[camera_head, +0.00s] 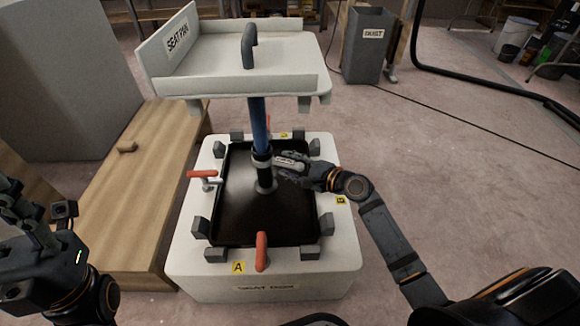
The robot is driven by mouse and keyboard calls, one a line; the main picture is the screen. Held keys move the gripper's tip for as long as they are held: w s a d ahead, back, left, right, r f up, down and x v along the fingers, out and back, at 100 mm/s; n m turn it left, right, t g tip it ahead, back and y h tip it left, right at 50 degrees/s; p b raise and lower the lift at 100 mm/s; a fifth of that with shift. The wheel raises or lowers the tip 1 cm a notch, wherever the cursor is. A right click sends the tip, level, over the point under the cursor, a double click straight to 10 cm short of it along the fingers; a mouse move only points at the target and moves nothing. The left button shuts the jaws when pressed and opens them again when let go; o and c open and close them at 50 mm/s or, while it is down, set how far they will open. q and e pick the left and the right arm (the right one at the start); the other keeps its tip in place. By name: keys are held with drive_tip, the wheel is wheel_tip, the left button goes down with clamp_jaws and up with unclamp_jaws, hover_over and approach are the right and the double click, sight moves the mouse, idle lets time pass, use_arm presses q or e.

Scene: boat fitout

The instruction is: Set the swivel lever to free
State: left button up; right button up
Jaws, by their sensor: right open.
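A white seat pan (290,88) stands on a blue post (260,125) that rises from a dark recess in the white seat box (187,265). A dark collar (262,158) rings the post. My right gripper (288,168) is open just right of the collar, its fingers pointing left at the post. A pale grey bar lies among the fingers; I cannot tell whether it is the swivel lever or part of the gripper. The lever's setting cannot be read. My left gripper (25,210) is at the left edge, away from the box; its jaw state is unclear.
Red-handled clamps stand at the box's left (202,174) and front (262,251) edges, with another partly hidden behind the post. Grey blocks surround the recess. A wooden bench (130,190) stands left. A grey bin (368,45) stands at the back right. Floor at right is mostly clear.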

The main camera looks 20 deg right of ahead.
clamp_jaws()
idle(0.3)
